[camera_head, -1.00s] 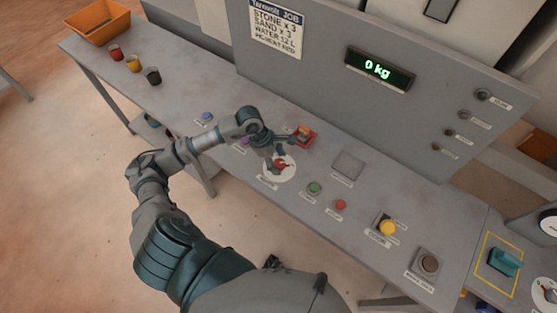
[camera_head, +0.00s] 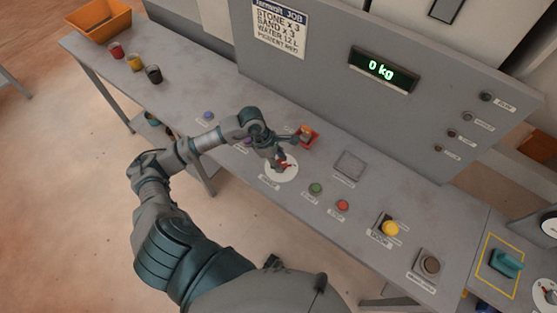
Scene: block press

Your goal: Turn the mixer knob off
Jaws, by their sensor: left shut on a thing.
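The mixer knob (camera_head: 286,166) is a small red knob on a round white dial plate (camera_head: 285,176), set in the grey console near its front edge. My left arm reaches in from the lower left. My left gripper (camera_head: 279,159) is over the dial, its fingers shut on the knob and hiding part of it. The label in front of the dial is too small to read, and the knob's exact angle is hard to tell. My right gripper is out of view.
A red-orange block-like item (camera_head: 306,136) sits just behind the gripper. Green (camera_head: 316,189) and red (camera_head: 343,205) buttons are to the right, then a yellow button (camera_head: 390,228). An upright panel with a "0 kg" display (camera_head: 384,69) stands behind.

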